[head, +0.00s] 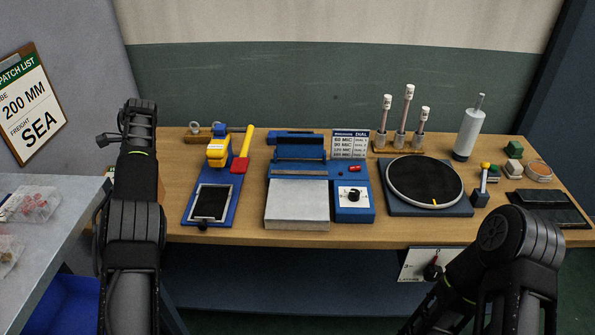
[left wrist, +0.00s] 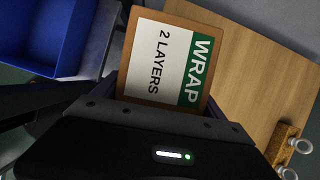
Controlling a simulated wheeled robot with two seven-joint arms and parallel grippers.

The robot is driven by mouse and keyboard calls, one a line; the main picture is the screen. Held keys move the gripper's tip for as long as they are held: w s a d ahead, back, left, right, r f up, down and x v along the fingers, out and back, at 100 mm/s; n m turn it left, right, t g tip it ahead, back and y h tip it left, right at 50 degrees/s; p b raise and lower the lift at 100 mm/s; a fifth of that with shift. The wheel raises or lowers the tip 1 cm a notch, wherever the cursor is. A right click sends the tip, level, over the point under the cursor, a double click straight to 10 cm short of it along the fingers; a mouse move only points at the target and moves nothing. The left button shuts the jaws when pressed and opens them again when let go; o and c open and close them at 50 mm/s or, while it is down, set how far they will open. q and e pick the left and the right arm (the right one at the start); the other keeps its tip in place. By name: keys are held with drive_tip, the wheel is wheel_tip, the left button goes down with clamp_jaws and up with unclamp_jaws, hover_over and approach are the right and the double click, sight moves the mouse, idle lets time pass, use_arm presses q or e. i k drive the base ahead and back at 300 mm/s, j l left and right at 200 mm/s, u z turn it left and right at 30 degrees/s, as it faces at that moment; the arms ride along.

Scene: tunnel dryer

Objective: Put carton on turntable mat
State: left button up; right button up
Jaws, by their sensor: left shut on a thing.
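In the left wrist view the carton (left wrist: 178,62) is a brown box face with a white and green label reading "WRAP 2 LAYERS". My left gripper (left wrist: 167,95) is shut on it, with dark fingers at its two sides. In the head view my left arm hides the gripper and carton. The turntable (head: 425,180) stands right of centre on the bench. Its round black mat has a pale rim and a yellow mark at the front, and its top is bare. My right arm shows at the lower right; its gripper is out of view.
On the wooden bench (head: 245,236), a blue-based device (head: 209,203) and a blue sealer-like machine (head: 297,207) stand left of the turntable. White-capped posts (head: 404,120) and a grey cylinder (head: 468,135) stand behind it. Small blocks and a dark pad (head: 547,207) lie to its right.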

sight(425, 177)
drive_tip(key=k+l+z, duration=0.25)
drive_tip(key=l+z, duration=0.15)
drive_tip(key=z, duration=0.2)
drive_tip(key=k+l+z, duration=0.1)
drive_tip(key=z, duration=0.3)
drive_tip(key=i+j+z, duration=0.2)
drive_tip(key=z, duration=0.15)
drive_tip(key=i+j+z, duration=0.15)
drive_tip(key=j+z, duration=0.2)
drive_tip(key=j, duration=0.15)
drive_tip(key=i+j+z, duration=0.1)
drive_tip(key=j+z, duration=0.4)
drive_tip(key=j, duration=0.2)
drive_tip(key=k+j+z, duration=0.2)
drive_tip(key=j, duration=0.15)
drive_tip(key=i+j, duration=0.05)
drive_tip(key=i, duration=0.05)
